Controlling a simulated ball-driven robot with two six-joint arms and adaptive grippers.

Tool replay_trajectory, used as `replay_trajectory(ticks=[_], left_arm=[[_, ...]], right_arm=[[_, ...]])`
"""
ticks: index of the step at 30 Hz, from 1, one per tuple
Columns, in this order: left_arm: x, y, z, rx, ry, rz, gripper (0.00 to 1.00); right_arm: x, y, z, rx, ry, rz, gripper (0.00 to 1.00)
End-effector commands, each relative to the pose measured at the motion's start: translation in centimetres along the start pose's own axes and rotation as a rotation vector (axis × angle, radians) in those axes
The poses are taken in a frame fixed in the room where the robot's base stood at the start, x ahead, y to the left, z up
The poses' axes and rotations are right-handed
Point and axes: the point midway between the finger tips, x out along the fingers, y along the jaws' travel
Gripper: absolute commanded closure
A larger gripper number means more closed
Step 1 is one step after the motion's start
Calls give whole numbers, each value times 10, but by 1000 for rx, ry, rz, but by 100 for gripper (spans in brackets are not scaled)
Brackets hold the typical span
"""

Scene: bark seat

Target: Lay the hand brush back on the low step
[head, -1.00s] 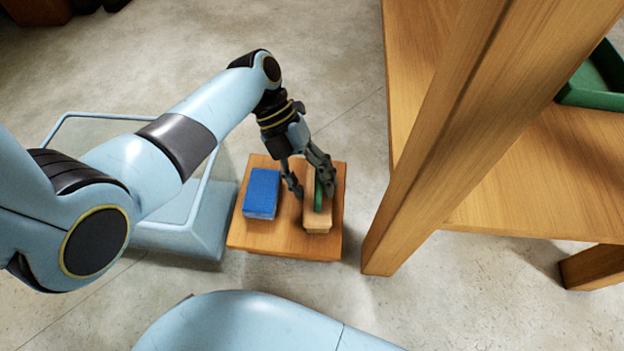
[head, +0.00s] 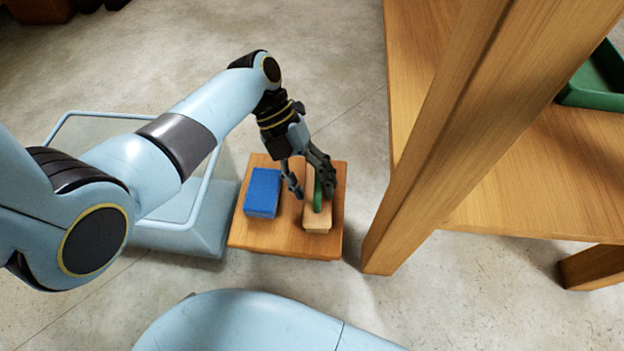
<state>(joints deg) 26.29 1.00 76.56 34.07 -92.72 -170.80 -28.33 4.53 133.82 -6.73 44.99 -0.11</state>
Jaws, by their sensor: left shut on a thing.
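The hand brush (head: 317,222) has a pale wooden body with a green part along its top. It is over the right half of the low step (head: 284,240), a small square wooden platform on the floor. I cannot tell for certain whether it rests fully on the step. My left gripper (head: 313,193) reaches down from above and is shut on the brush, with one finger on each side. The fingers hide part of the brush. My right gripper is not in view.
A blue block (head: 262,193) sits on the left half of the step, beside the brush. A wooden table (head: 540,170) with a thick leg stands close to the right, with a green tray (head: 590,95) on it. Grey floor is clear behind the step.

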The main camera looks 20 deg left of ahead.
Motion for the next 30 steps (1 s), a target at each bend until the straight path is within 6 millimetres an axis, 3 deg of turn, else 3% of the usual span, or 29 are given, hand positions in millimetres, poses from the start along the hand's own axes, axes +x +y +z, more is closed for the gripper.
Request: replay_trajectory(ticks=[8,9,15,20,24,30], left_arm=[[3,2,1,0,1,0,100],[3,2,1,0,0,0,47],[2,1,1,0,0,0,21],[2,1,1,0,0,0,21],[2,2,1,0,0,0,7],[2,2,1,0,0,0,6]], right_arm=[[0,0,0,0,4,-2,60],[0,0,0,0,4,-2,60],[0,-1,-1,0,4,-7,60],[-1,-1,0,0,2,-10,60],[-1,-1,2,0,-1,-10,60],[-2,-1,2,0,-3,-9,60]])
